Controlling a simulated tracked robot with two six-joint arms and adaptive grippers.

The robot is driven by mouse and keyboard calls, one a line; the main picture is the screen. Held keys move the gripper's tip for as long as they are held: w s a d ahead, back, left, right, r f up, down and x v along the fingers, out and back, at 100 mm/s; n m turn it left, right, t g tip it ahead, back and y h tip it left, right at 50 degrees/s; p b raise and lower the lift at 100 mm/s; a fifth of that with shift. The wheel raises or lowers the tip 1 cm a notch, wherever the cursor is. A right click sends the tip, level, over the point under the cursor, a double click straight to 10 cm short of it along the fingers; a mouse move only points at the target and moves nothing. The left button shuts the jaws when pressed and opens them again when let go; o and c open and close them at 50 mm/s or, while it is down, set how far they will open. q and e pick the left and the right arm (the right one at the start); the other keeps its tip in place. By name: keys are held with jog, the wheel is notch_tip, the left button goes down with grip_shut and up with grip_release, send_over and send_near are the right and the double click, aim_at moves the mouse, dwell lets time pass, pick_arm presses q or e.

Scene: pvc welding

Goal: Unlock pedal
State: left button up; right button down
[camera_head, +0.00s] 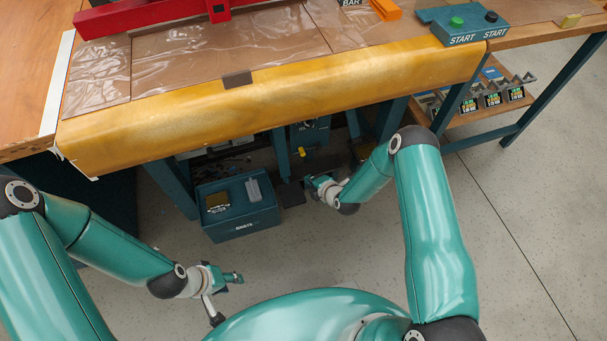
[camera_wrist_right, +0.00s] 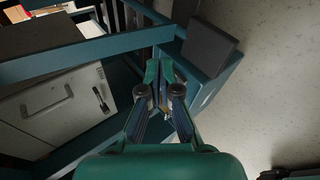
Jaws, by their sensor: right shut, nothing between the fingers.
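A dark flat plate that looks like the pedal (camera_head: 292,194) is low under the bench, just right of the waste box. In the right wrist view a dark grey plate (camera_wrist_right: 211,46), likely the same pedal, sits tilted on a teal base. A small yellow part (camera_head: 302,152) shows behind it; I cannot tell if it is the lock. My right gripper (camera_head: 312,181) is under the bench edge beside the pedal; in the wrist view its fingertips (camera_wrist_right: 160,72) are together and empty, left of the plate. My left gripper (camera_head: 232,278) hangs over open floor, its jaw opening unclear.
A teal waste box (camera_head: 238,224) stands on the floor at left. The bench with its yellow rounded edge (camera_head: 270,99) overhangs the area. Teal frame bars (camera_wrist_right: 85,58) and a grey cabinet (camera_wrist_right: 55,105) with a handle are close to the right gripper.

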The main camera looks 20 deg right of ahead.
pick_arm(q)
notch_tip(320, 180, down, 11)
jog(key=b, duration=0.8)
jog(key=shift+r, duration=0.15)
pick_arm(e)
jog(key=w+d+f+n+t, duration=0.3)
jog(key=w+f+n, duration=0.4)
jog(key=f+n, duration=0.4)
jog(key=shift+w+d+n+t+h, duration=0.15)
jog(key=shift+d+n+t+h, duration=0.2)
jog(key=shift+n+t, duration=0.35)
jog(key=shift+f, duration=0.1)
jog(key=b+x, duration=0.9)
jog(key=shift+f, duration=0.15)
jog(key=shift+w, duration=0.35)
pick_arm(q)
notch_tip(320, 180, down, 9)
pick_arm(e)
jog(key=shift+w+a, duration=0.1)
